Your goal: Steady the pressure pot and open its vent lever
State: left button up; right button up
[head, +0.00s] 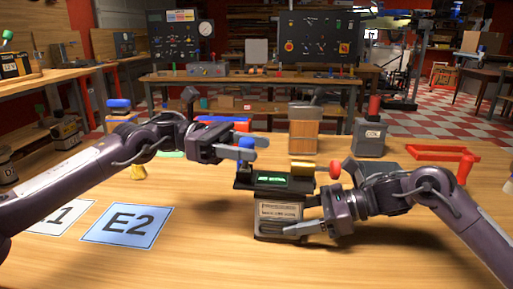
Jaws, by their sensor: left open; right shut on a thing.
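The device that I take for the pressure pot (279,210) stands upright on the wooden table, with a dark top, a green window and a pale label on its front. A yellow cylinder (302,170) and a red ball (335,168) show at its right upper side; I cannot tell which part is the vent lever. My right gripper (284,229) is shut on the pot's lower body, its fingers across the front. My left gripper (247,148) is open and empty, above and left of the pot's top, apart from it.
Cards marked E2 (127,225) and A1 (62,217) lie at the left. A wooden block (303,134), a grey box with a red handle (370,136) and a red frame (437,153) stand behind. The front table is mostly clear.

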pick_arm(q)
jog(key=shift+x, duration=0.85)
jog(key=shift+c, duration=0.5)
grip_shut()
